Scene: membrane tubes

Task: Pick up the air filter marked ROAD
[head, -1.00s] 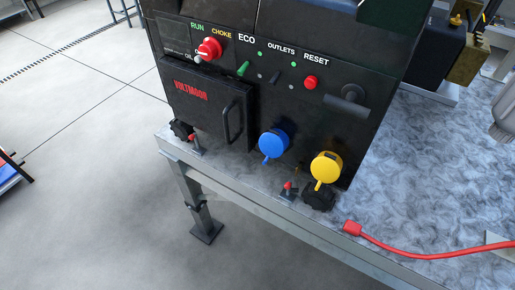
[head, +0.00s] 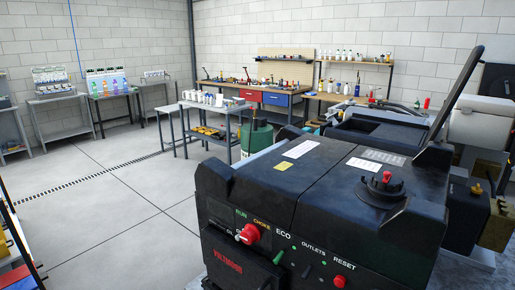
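I cannot make out an air filter marked ROAD anywhere in the head view. A black generator (head: 325,185) marked VOLTMOOR fills the lower right, close to me. Its front panel carries a red RUN/CHOKE knob (head: 249,234), a green lever (head: 279,257) and a red RESET button (head: 339,281). A black fuel cap with a red top (head: 386,180) sits on its upper face. Neither of my grippers shows in this view.
A metal table (head: 213,111) with white containers stands mid-room. Behind it are a workbench (head: 248,94) with tools and a shelf of bottles (head: 353,62). Smaller tables with bottles (head: 107,84) line the left wall. A green cylinder (head: 256,136) stands beyond the generator. The left floor is open.

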